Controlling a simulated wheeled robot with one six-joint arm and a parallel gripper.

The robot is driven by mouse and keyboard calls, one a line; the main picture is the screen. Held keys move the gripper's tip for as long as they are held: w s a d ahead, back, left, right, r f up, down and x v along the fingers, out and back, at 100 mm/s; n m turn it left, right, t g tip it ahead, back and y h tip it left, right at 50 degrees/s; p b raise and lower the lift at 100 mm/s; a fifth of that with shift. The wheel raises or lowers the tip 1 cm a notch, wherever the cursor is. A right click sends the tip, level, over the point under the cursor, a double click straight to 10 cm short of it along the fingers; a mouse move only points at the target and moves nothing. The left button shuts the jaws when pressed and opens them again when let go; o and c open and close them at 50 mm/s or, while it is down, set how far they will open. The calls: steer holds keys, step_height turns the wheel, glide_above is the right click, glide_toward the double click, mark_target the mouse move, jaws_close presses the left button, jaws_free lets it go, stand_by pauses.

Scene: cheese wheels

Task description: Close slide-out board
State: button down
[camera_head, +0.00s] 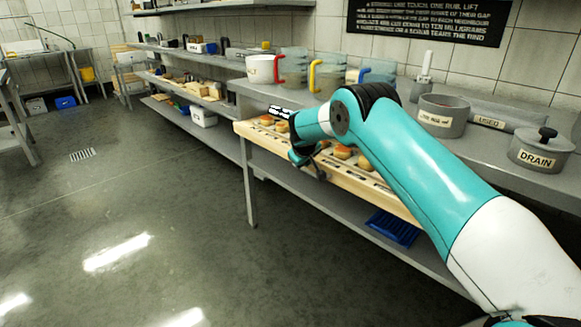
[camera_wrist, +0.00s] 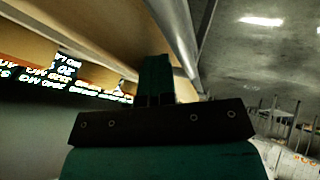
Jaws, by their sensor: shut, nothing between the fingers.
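The slide-out board (camera_head: 258,139) is pale wood and sticks out from under the counter top, with several small round orange-brown cheese wheels (camera_head: 343,152) on it and dark marks along it. My gripper (camera_head: 307,164) is low at the board's front edge, near its middle; my arm hides part of the board. In the wrist view my gripper (camera_wrist: 155,75) is shut and empty, its fingers together beside a tan surface and a grey metal edge. Whether the fingers touch the board cannot be told.
The grey counter (camera_head: 480,150) above carries jugs with coloured handles (camera_head: 328,75), a grey pot (camera_head: 443,115) and a lidded pot marked DRAIN (camera_head: 541,150). A blue tray (camera_head: 392,228) lies on the lower shelf. The floor (camera_head: 150,220) at left is clear.

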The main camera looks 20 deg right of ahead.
steer(key=d, duration=0.1)
steer(key=w+d, duration=0.1)
steer(key=shift+d, duration=0.45)
steer(key=shift+d+r, duration=0.1)
